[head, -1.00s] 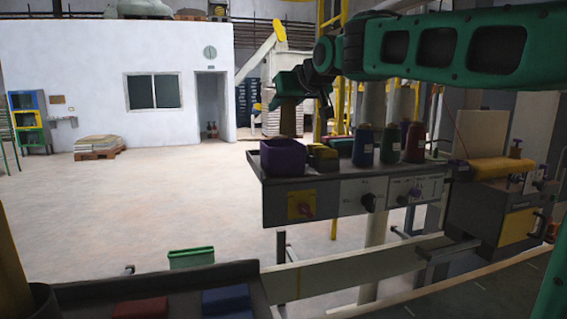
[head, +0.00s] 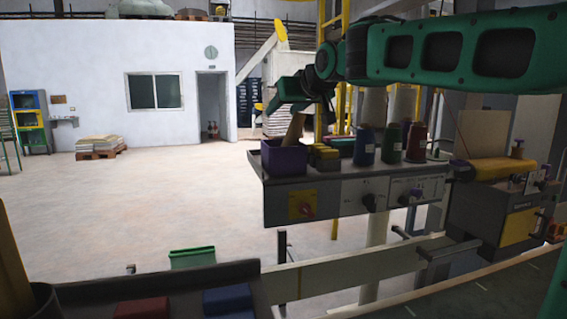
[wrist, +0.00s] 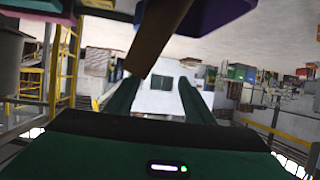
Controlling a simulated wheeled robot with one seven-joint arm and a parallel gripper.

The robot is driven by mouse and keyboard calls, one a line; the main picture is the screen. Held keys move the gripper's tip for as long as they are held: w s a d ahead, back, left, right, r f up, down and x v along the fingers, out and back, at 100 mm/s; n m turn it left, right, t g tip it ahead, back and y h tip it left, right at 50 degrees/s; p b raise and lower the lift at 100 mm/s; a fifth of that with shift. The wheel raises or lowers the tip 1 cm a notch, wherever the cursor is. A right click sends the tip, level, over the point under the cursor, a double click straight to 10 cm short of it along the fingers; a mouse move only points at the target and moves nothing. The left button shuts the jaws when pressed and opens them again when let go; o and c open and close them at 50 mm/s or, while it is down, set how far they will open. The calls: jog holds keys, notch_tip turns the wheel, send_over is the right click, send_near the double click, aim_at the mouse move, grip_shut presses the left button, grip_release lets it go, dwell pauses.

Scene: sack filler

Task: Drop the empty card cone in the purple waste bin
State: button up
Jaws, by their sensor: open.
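The purple waste bin (head: 283,158) stands at the left end of the grey machine ledge; its underside edge also shows at the top of the wrist view (wrist: 218,12). The brown card cone (head: 296,127) is tilted, its lower end hidden behind the bin's front wall and its upper end just under my gripper (head: 284,104). In the wrist view my gripper (wrist: 158,84) has its fingers spread apart. There the cone (wrist: 160,38) slants from the bin down towards the left finger; whether it touches that finger I cannot tell.
A yellow-and-black item (head: 323,157) sits right beside the bin. Blue (head: 364,146), green (head: 391,144) and red (head: 415,143) thread cones stand further right on the ledge. Knobs line the panel front. Open floor lies left of the ledge.

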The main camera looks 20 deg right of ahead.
jog(key=v, duration=1)
jog(key=shift+s+d+f, duration=0.1)
jog(key=s+d+f+m+g+h, duration=0.1)
jog(key=s+d+f+g, duration=0.1)
jog(key=s+d+f, duration=0.45)
jog(key=s+d+f+m+g+h, duration=0.1)
jog(key=d+f+m+g, duration=0.15)
jog(key=f, duration=0.65)
jog(key=s+d+f+m+g+h, duration=0.1)
jog(key=s+d+f, duration=0.35)
jog(key=f, duration=0.25)
jog(key=s+d+f+m+g, duration=0.1)
jog(key=s+f+g, duration=0.3)
jog(key=s+f, duration=0.6)
jog(key=s+d+f+m+g+y, duration=0.1)
jog(key=s+f+g, duration=0.3)
jog(key=s+f, duration=0.6)
jog(key=s+d+m, duration=0.1)
jog(key=s, duration=0.3)
jog(key=shift+s+d+m, duration=0.2)
jog(key=shift+d+m, duration=0.1)
jog(key=shift+m, duration=0.05)
